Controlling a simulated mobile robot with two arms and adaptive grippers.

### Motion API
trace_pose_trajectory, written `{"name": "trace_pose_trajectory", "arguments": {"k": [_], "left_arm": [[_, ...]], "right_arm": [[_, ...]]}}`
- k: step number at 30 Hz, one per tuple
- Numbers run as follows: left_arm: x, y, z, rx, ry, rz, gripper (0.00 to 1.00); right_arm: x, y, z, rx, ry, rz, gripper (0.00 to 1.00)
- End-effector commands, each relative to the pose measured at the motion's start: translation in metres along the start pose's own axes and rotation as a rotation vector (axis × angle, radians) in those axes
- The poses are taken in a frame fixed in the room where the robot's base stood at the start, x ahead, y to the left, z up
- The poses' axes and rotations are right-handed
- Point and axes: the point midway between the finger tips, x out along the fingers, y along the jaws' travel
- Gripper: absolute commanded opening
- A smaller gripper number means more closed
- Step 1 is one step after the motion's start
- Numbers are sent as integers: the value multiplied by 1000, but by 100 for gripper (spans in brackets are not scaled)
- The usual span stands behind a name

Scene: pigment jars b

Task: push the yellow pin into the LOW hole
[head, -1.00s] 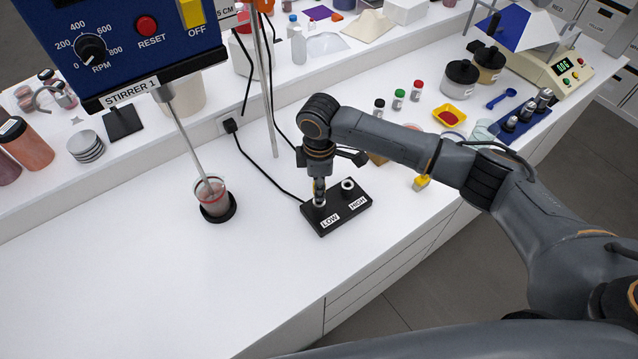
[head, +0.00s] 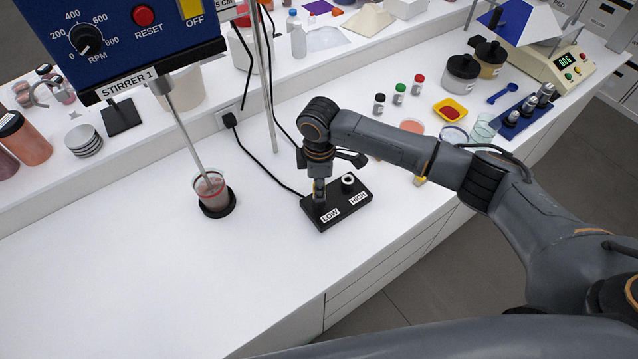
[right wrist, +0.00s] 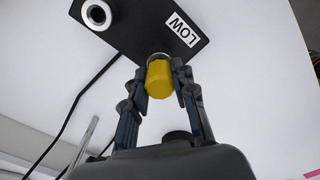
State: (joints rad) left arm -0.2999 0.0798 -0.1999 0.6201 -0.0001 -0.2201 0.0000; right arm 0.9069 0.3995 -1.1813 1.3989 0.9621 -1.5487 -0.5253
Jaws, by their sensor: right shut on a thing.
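The black block (head: 350,208) stands on the white bench, with LOW and HIGH labels on its front edge. The HIGH hole (head: 348,180) has a pale ring and is empty. My right gripper (head: 319,192) points down over the LOW side. In the right wrist view my right gripper (right wrist: 160,82) is shut on the yellow pin (right wrist: 159,78), one finger on each side. The pin's far end meets the metal ring of the LOW hole (right wrist: 160,57). How deep it sits is hidden. The HIGH hole also shows there (right wrist: 97,14). My left gripper is not in view.
The stirrer (head: 130,50) and its rod reach down into a cup (head: 213,190) left of the block. A black cable (head: 262,165) runs behind the block. Small jars (head: 399,92) and a yellow tray (head: 452,111) stand beyond my right arm. The front bench is clear.

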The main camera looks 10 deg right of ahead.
Motion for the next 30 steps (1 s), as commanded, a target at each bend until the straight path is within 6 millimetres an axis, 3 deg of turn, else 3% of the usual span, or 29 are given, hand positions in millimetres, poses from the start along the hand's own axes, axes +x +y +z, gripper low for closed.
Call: {"name": "trace_pose_trajectory", "arguments": {"k": [7, 8, 12, 23, 30], "left_arm": [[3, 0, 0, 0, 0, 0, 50], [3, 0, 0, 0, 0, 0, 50], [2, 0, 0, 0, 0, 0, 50], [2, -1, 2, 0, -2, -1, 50], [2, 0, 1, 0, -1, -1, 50]], "right_arm": [[7, 0, 0, 0, 0, 0, 0], [7, 0, 0, 0, 0, 0, 28], [6, 0, 0, 0, 0, 0, 53], [2, 1, 0, 0, 1, 1, 53], [-39, 2, -1, -1, 3, 4, 53]]}}
